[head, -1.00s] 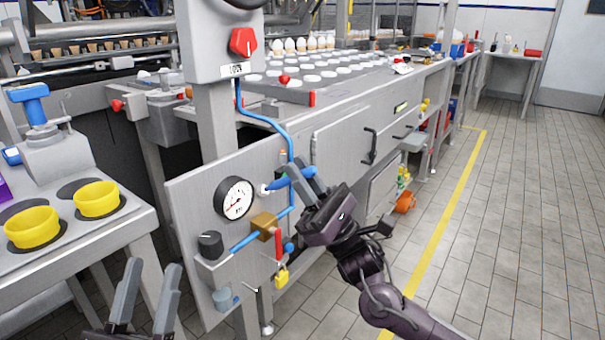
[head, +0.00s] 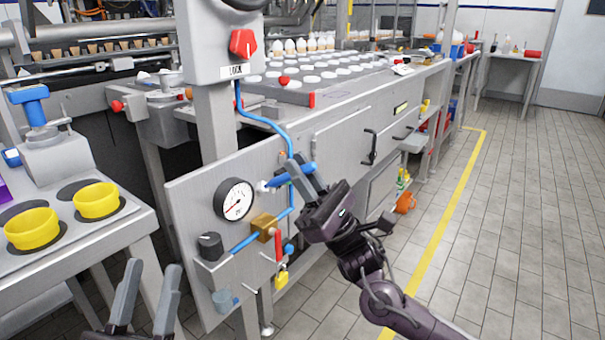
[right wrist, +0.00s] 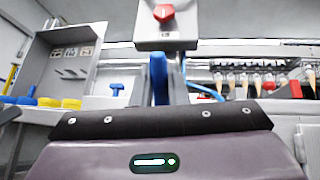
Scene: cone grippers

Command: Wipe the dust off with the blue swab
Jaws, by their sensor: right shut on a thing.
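My right gripper (head: 305,172) is in front of the grey machine panel, shut on the blue swab (head: 278,180). The swab lies nearly level, its pale tip pointing left towards the upper right rim of the round pressure gauge (head: 235,200). I cannot tell whether the tip touches anything. In the right wrist view the swab (right wrist: 158,80) stands up as a blue shape above the dark gripper edge. I cannot make out any dust. My left gripper (head: 151,270) is open and empty at the bottom left, its two fingers apart.
The panel carries a black knob (head: 210,245), a brass block (head: 264,226), a blue hose (head: 280,126) and a yellow padlock (head: 281,279). A side table with yellow cups (head: 96,200) stands left. The tiled floor (head: 510,230) at right is clear.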

